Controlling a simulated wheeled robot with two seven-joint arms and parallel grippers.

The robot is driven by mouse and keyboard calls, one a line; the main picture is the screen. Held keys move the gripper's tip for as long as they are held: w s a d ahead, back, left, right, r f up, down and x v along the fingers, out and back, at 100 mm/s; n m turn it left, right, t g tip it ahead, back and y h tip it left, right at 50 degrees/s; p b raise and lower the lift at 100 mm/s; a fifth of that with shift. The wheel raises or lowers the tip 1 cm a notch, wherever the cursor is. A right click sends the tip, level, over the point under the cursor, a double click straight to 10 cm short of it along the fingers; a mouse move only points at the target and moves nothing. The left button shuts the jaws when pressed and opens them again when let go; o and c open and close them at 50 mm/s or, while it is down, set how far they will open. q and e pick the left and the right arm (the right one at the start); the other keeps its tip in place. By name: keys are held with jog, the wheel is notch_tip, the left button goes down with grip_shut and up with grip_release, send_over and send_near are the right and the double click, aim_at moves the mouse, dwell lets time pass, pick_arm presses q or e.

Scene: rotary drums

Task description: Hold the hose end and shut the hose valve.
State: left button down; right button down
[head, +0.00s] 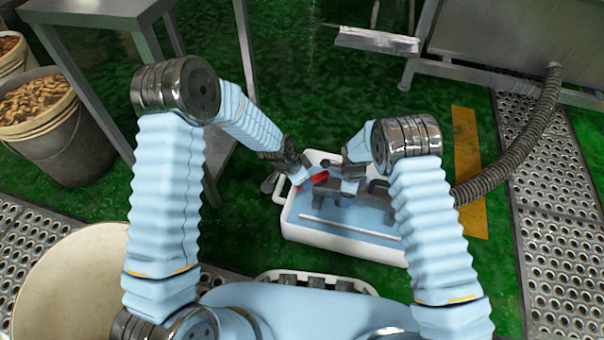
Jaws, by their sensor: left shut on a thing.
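A grey ribbed hose (525,135) runs from the metal machine at the right down to the floor and passes behind my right arm. Its end is mostly hidden by my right arm and gripper. A small red part (317,181), which looks like the valve handle, shows over the white tub's left back corner. My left gripper (309,180) is at this red part and shut on it. My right gripper (350,186) is just right of it, over the tub, pointing down. Its fingers are too small and covered to tell open from shut.
The white tub (288,222) holds bluish water and a white rod (350,228). A metal table (95,12) and buckets (62,135) stand at the left. A large pale drum (65,285) is at lower left. Perforated metal plates (560,240) line the right. Green floor lies between.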

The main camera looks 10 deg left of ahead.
jog(key=shift+f, duration=0.15)
pick_arm(q)
jog(key=shift+s+d+f+n+t+y, duration=0.1)
jog(key=shift+s+d+n+t+y, duration=0.15)
jog(key=shift+s+d+n+y, duration=0.85)
jog(key=shift+w+d+r+n+t+h, duration=0.15)
jog(key=shift+d+n+t, duration=0.25)
jog(key=shift+n, duration=1.5)
jog(key=shift+s+d+f+n+t+y, duration=0.15)
jog(key=shift+s+d+n+y, duration=0.6)
jog(key=shift+n, duration=0.75)
jog(key=shift+w+d, duration=0.2)
jog(key=shift+w, duration=0.05)
jog(key=c, duration=1)
grip_release()
jog(key=shift+o, duration=0.2)
jog(key=v, duration=1.2)
jog(key=shift+a, duration=0.2)
